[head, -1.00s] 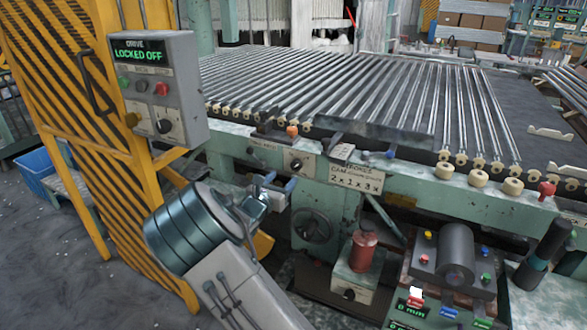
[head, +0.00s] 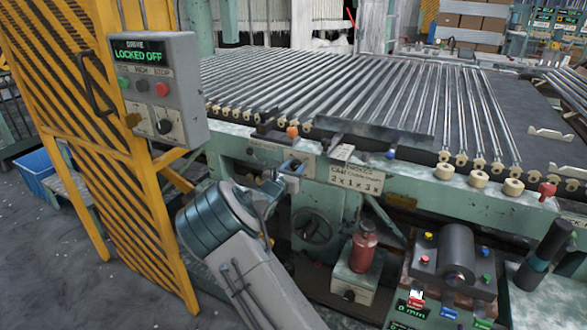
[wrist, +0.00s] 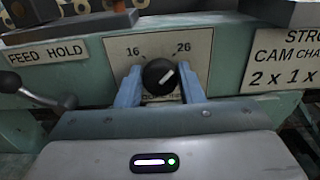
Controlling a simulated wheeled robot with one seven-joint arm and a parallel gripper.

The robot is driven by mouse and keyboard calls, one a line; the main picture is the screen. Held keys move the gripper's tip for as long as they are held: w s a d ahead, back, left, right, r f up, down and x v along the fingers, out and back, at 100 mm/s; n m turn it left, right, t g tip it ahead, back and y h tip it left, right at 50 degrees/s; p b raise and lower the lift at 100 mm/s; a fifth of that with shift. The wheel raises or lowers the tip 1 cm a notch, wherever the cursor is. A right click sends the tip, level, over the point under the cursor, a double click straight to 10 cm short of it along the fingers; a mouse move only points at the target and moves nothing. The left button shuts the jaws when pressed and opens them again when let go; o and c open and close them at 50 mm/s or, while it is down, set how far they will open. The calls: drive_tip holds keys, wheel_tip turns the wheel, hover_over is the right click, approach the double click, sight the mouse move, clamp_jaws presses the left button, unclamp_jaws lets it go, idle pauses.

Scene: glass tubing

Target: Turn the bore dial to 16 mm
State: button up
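The bore dial (wrist: 158,77) is a round black knob on a pale plate (wrist: 118,48) marked 16 at upper left and 26 at upper right. Its white pointer line slants up and right, toward the 26 side. My gripper (wrist: 160,84) has its two blue fingers on either side of the knob, one left and one right. The fingers look open around it, with little room at the edges; firm contact does not show. In the head view my gripper (head: 290,168) is at the machine's front rail and mostly covers the dial.
A FEED HOLD label (wrist: 45,54) and a dark lever (wrist: 40,95) are left of the dial. A stroke and cam sign (head: 356,177) is to its right. A handwheel (head: 313,228) is below. A yellow guard with a drive box (head: 160,85) reading LOCKED OFF stands left.

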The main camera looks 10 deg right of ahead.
drive_tip(key=shift+r+n+p, duration=0.1)
drive_tip(key=shift+n+p, duration=0.2)
drive_tip(key=shift+p, duration=0.1)
drive_tip(key=n+p, duration=0.2)
drive_tip(key=p, duration=0.1)
drive_tip(key=shift+r+n, duration=0.15)
drive_tip(key=shift+n, duration=0.25)
drive_tip(key=n+p, duration=0.5)
drive_tip(key=shift+w+a, duration=0.1)
drive_tip(key=shift+a, duration=0.05)
drive_tip(key=n+p, duration=0.1)
drive_tip(key=n, duration=0.1)
drive_tip(key=n+p, duration=0.2)
drive_tip(key=shift+f+n+p, duration=0.2)
drive_tip(key=shift+n+p, duration=0.1)
drive_tip(key=shift+n, duration=0.1)
drive_tip(key=shift+f+n+p, duration=0.2)
drive_tip(key=shift+n+p, duration=0.9)
drive_tip(key=shift+n, duration=1.2)
drive_tip(key=o, duration=0.9)
drive_tip(key=shift+w, duration=0.1)
drive_tip(key=shift+a, duration=0.1)
